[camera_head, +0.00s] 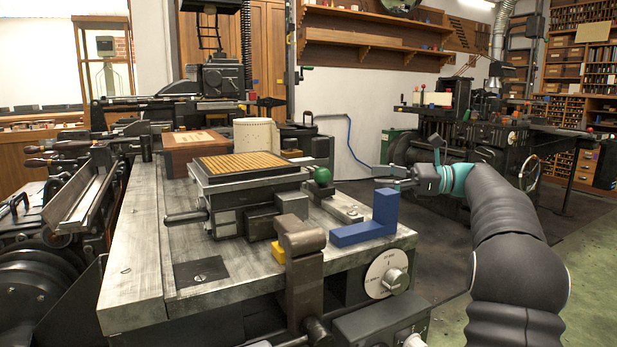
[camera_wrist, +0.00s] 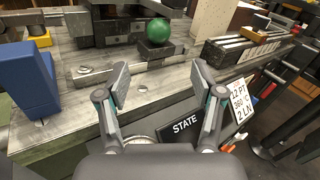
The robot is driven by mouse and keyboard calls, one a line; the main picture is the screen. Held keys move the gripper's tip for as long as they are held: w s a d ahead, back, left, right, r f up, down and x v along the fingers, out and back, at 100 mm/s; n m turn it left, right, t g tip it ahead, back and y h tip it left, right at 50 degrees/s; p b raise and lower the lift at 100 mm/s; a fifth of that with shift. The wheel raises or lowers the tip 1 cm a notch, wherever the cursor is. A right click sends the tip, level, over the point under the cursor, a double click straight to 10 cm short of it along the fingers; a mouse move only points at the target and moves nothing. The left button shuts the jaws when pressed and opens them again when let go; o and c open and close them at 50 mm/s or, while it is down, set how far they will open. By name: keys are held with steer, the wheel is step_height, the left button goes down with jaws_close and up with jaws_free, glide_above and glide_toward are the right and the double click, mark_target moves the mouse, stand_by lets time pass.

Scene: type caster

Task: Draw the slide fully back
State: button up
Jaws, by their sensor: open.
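A green ball knob (camera_head: 322,176) stands on a small dark block at the right edge of the brass-coloured grid carriage (camera_head: 247,165) on the machine's steel bed. The green ball also shows at the top of the wrist view (camera_wrist: 158,31), on its dark block (camera_wrist: 160,51). I cannot tell for sure which part is the slide. My gripper (camera_head: 388,173) is open and empty, right of the green ball and apart from it. In the wrist view my gripper (camera_wrist: 163,82) has its two fingers spread over the bed's edge, with the ball beyond them and nothing between them.
A blue L-shaped block (camera_head: 372,222) stands on the bed close to my gripper; it is at the left in the wrist view (camera_wrist: 28,82). A flat steel bar (camera_head: 342,207) lies beside the ball. A yellow block (camera_head: 278,252) and a dial (camera_head: 388,274) are nearer. Open floor lies right of the bed.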

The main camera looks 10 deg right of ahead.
mark_target(322, 185)
steer(key=b+x, duration=0.1)
steer(key=x, duration=1.2)
steer(key=shift+a, duration=0.4)
